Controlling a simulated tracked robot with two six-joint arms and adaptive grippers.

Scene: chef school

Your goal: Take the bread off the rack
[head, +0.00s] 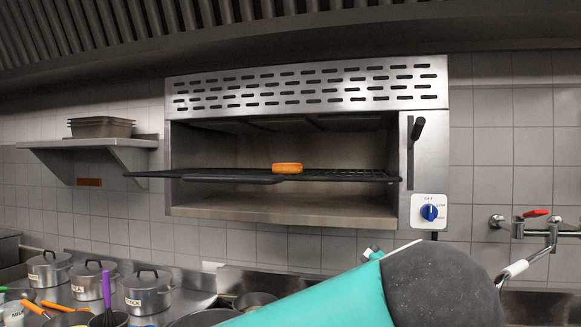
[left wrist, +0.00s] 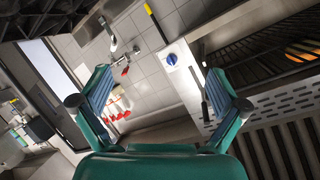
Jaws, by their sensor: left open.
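The bread (head: 287,168), a small orange-brown piece, lies on the dark wire rack (head: 345,175) of the open-fronted grill oven (head: 300,92). The rack juts out past the oven's left side. In the left wrist view, the tilted rack (left wrist: 270,48) is at the right, with the orange bread (left wrist: 303,50) near the picture's edge. My left gripper (left wrist: 159,74) is open, with nothing between its teal fingers; the rack and bread lie to the right of them, apart from them. The head view shows a teal and black part of my arm at the bottom, but no fingers. My right gripper is not in view.
A blue knob (head: 429,212) and a black handle (head: 416,130) are on the oven's right side. A wall shelf (head: 92,143) holds stacked trays. Several lidded pots (head: 148,290) stand below left. A tap with a red lever (head: 535,213) is at right.

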